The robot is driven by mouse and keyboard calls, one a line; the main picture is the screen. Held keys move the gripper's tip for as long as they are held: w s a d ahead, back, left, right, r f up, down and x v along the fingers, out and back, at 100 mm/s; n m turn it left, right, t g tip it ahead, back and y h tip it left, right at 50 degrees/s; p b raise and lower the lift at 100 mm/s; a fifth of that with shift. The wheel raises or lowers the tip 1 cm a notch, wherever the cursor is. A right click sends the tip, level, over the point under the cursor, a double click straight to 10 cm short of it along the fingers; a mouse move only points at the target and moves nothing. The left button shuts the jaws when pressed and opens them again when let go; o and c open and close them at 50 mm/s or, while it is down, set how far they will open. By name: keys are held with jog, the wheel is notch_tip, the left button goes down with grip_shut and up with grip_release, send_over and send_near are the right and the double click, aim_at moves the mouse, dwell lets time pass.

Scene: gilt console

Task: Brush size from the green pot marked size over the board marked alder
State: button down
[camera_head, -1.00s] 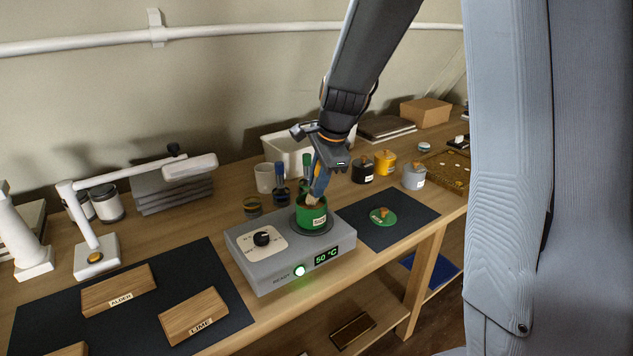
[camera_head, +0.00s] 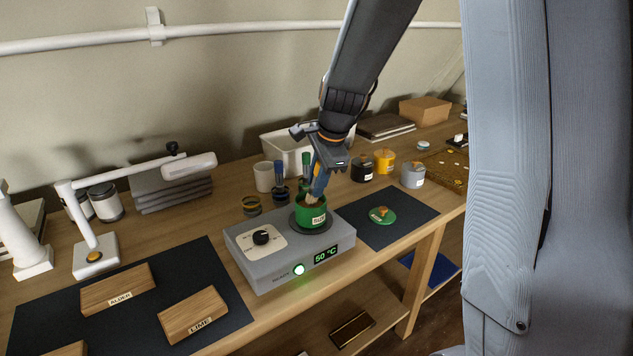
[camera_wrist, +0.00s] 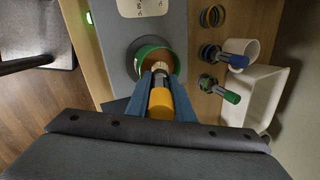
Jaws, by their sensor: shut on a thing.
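The green pot (camera_head: 311,217) stands on the hotplate's round plate, with a pale label on its front; it also shows in the wrist view (camera_wrist: 144,52). My gripper (camera_head: 316,190) is over the pot, its fingers (camera_wrist: 160,85) shut on a brush with a yellow handle (camera_wrist: 160,103). The brush's lower end is inside the pot, and its tip is hidden there. The board marked alder (camera_head: 118,290) lies flat on the dark mat at the left front. A green lid with a brown knob (camera_head: 382,215) lies on the right mat.
The grey hotplate (camera_head: 295,266) reads 50 °C with its green lamp lit. A board marked lime (camera_head: 193,315) lies beside alder. Blue and green brushes (camera_head: 280,180) stand behind the pot, near a white mug (camera_head: 264,177). A white lamp (camera_head: 92,250) stands at the left.

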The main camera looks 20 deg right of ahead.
jog(key=shift+f, duration=0.4)
dwell(0.3)
jog(key=shift+s+f, duration=0.1)
jog(key=shift+f, duration=0.05)
dwell(1.6)
notch_tip(320, 180, up, 7)
jog(key=p, duration=0.7)
dwell(1.4)
